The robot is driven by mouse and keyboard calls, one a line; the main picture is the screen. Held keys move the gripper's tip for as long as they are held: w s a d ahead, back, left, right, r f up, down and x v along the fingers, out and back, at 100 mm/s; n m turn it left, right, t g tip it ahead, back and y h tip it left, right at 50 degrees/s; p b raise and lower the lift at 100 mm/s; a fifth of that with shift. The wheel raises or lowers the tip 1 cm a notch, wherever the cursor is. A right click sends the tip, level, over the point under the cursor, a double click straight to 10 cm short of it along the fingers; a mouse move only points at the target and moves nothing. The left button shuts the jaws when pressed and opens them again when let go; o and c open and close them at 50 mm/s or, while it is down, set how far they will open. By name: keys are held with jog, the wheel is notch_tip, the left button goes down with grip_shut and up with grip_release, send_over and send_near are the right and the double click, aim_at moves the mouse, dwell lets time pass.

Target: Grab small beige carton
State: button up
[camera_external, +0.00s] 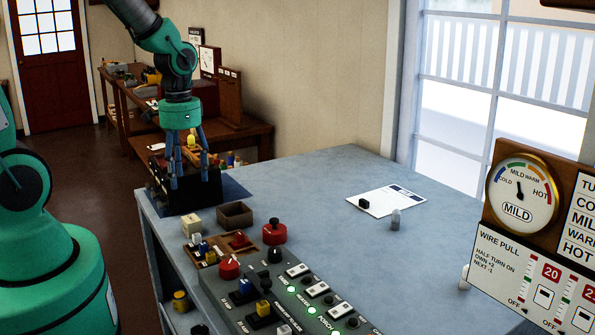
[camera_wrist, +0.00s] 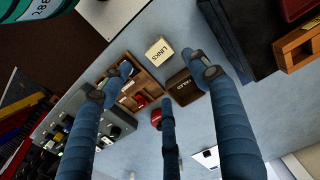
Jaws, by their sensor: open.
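The small beige carton (camera_external: 191,226) stands on the grey-blue table near its left edge, left of the brown box. In the wrist view the carton (camera_wrist: 159,52) shows the word LINKS on its top and lies between the outer fingers. My gripper (camera_external: 187,172) has blue fingers pointing down. In the external view it hangs behind the carton, in front of or over a black crate; the exact gap is unclear. In the wrist view my gripper (camera_wrist: 156,90) has its fingers spread wide, with nothing between them touching.
A dark brown box (camera_external: 235,214) stands close to the carton. A wooden compartment tray (camera_external: 212,253) with small parts lies in front. The black crate (camera_external: 185,195) is behind. The table's right part is mostly clear.

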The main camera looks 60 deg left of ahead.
aim_at(191, 218)
jog(key=shift+f, duration=0.15)
jog(key=shift+f+b, duration=0.45)
jog(key=shift+f, duration=3.7)
jog(key=shift+f, duration=0.1)
jog(key=shift+d+f+b, duration=0.1)
jog(key=shift+f+b, duration=0.25)
jog(key=shift+f, duration=2.15)
jog(key=c, duration=1.3)
